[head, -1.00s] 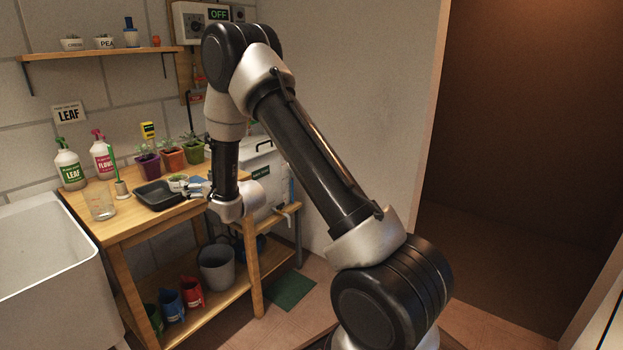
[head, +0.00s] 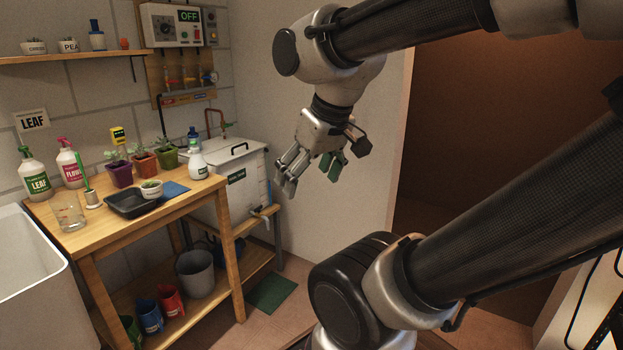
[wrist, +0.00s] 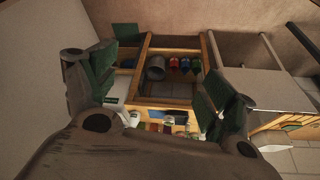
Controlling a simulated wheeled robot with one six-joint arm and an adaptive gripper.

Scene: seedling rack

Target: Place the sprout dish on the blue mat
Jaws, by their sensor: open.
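The sprout dish (head: 151,190) is a small white bowl with green in it, upright at the right end of the black tray (head: 122,208) on the wooden bench. The blue mat (head: 176,189) lies just right of the dish. I cannot tell whether the dish rests in the tray, on its rim or partly on the mat's edge. My gripper (head: 310,178) is open and empty, in the air well right of the bench, apart from the dish.
Potted seedlings (head: 144,161) line the back; a glass (head: 70,216) and a green-stemmed holder (head: 92,198) stand left of the tray. A white tank (head: 238,180) is right of the bench. The air around my gripper is clear.

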